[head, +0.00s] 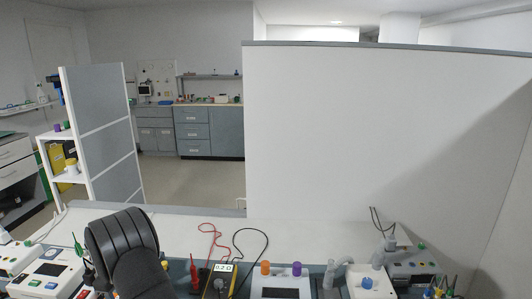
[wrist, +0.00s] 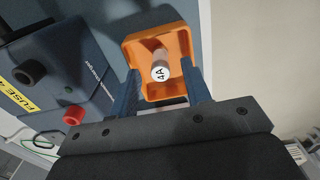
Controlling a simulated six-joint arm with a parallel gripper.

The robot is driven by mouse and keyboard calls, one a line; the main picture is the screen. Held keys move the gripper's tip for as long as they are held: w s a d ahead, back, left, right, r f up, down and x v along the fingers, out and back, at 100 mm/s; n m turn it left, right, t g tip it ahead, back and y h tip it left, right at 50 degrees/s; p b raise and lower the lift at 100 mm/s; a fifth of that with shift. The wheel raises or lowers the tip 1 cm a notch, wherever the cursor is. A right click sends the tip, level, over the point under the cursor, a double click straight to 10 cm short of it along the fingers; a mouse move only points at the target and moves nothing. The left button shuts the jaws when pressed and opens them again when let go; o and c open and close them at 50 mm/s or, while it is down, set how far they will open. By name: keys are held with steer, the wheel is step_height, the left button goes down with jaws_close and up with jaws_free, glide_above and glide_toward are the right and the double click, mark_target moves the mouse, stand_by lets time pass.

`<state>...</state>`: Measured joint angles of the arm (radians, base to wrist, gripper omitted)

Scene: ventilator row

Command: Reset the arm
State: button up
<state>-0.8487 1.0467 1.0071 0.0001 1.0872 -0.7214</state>
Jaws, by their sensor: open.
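My gripper (wrist: 159,70) shows in the wrist view with its two dark blue fingers spread apart and open. An orange square tray (wrist: 133,52) lies beyond the fingertips. In it is a small pale cylinder marked "4A" (wrist: 160,70), which appears between the fingers in the picture. I see no finger closed on the tray or the cylinder; whether they touch the tray I cannot tell. In the head view my dark arm rises at the lower left over the bench, and the gripper itself is hidden.
A dark box with a yellow "FUSE" label (wrist: 18,99) and a red knob stands left of the gripper. On the white bench (head: 175,224) are a yellow meter (head: 219,283) with red and black leads, and several devices. A white partition (head: 370,135) closes off the back right.

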step_height(320, 180, up, 4)
steer(key=shift+f, duration=0.15)
steer(key=d, duration=0.3)
steer(key=s+d, duration=0.1)
steer(key=d, duration=0.7)
steer(key=shift+s+d+f, duration=0.25)
steer(key=shift+f, duration=0.15)
step_height(320, 180, down, 2)
steer(key=shift+d+f, duration=0.1)
steer(key=shift+f, duration=0.8)
